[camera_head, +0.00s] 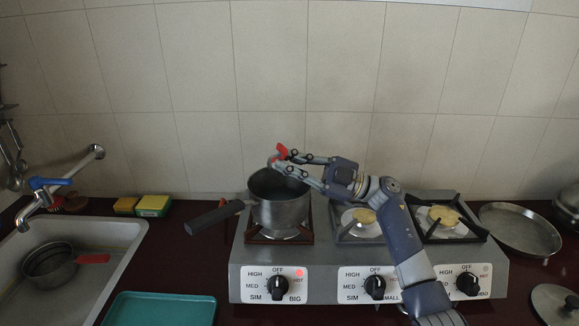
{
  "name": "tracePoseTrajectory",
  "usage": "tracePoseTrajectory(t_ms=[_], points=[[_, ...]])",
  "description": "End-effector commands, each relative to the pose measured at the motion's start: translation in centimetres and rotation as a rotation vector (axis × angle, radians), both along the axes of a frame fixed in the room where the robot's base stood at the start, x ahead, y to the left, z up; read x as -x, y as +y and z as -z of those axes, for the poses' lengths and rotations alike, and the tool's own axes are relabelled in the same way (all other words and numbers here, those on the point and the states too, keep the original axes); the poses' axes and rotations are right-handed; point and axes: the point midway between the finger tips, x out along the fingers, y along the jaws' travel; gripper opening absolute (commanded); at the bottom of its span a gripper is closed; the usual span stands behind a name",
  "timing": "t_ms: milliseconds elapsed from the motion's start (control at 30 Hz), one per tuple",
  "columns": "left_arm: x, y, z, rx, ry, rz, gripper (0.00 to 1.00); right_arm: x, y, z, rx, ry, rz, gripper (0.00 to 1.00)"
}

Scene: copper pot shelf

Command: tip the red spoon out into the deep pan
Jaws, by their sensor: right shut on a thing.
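The deep pan (281,212) is a grey pot on the left burner, with its dark handle pointing left toward the front. My right gripper (287,164) reaches in from the right and is shut on the red spoon (281,151). The spoon is over the pan's rear rim; only a small red part shows between and above the fingertips. Its contents are too small to make out. My left gripper is not in view.
The stove has two more burners with yellowish caps (443,216) on the right. A shallow metal pan (520,229) lies further right. A sink (112,247) with a red-handled pot (50,264) is at left, and a teal tray (160,309) lies in front.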

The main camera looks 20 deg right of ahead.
Motion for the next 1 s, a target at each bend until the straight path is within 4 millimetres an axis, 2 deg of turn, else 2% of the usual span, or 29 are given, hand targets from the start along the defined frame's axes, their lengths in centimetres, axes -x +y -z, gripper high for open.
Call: tracePoseTrajectory(t_ms=[500, 1000], points=[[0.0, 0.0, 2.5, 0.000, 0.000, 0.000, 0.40, 0.0, 0.2, 0.6, -0.105, -0.055, 0.000, 0.00], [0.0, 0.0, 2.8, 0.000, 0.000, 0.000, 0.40, 0.0, 0.3, 0.6, -0.129, -0.066, 0.001, 0.00]])
